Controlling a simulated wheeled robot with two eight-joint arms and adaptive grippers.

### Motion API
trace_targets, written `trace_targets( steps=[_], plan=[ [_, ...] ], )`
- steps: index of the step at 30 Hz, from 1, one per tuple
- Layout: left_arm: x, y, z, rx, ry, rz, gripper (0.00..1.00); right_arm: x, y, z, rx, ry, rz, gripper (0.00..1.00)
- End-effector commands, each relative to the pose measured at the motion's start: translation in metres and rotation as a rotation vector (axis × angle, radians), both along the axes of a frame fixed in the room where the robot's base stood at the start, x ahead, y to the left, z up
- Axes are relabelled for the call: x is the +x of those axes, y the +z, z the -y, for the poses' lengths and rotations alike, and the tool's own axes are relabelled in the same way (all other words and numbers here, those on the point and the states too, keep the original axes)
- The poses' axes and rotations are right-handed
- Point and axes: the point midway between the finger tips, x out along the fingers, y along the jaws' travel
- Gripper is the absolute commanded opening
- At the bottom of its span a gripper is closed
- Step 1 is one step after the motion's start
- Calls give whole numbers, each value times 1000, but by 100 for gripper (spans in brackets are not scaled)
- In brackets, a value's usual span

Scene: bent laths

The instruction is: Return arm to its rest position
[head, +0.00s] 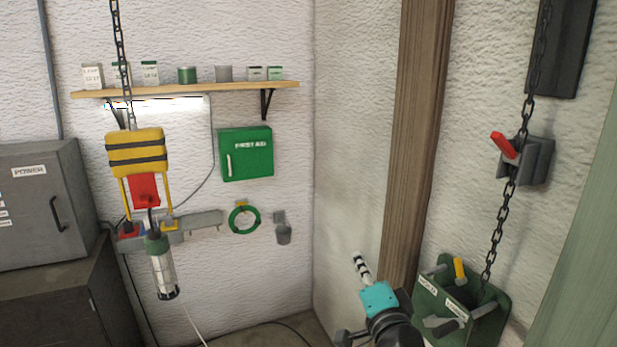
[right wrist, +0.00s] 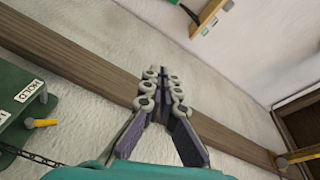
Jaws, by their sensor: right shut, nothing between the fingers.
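My right gripper (head: 361,264) shows at the lower middle of the head view, on my teal and black wrist, pointing up and slightly left. In the right wrist view its two fingers (right wrist: 164,76) meet at the tips, shut and empty. The gripper is in the air in front of the pale wall, left of the wooden post (head: 424,130) in the head view. I see it touching nothing. My left gripper is in neither view.
Right of my wrist is a green holder (head: 428,288) with a yellow-handled lever (head: 459,268). A chain (head: 500,220) hangs above it past a red lever (head: 503,145). At left hang a yellow hoist block (head: 137,153) and a lamp (head: 162,270).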

Motion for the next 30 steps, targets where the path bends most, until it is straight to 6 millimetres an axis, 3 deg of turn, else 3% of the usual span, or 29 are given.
trace_targets(
  steps=[1, 5, 9, 12, 15, 18, 21, 30],
  plan=[
    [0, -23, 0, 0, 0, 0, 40, -13, -48, -1, -126, 35, -60, 0],
    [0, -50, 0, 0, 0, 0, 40, -50, -144, 2, -454, 140, -230, 0],
    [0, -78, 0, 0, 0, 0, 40, -97, -243, 21, -757, 249, -416, 0],
    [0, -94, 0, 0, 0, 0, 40, -131, -299, 40, -928, 322, -540, 0],
    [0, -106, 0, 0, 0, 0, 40, -159, -339, 57, -1049, 382, -640, 0],
    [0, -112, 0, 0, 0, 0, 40, -179, -362, 69, -1122, 423, -709, 0],
    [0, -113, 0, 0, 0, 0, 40, -188, -371, 75, -1155, 443, -742, 0],
    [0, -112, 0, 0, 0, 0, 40, -190, -371, 75, -1161, 449, -749, 0]
  ],
)
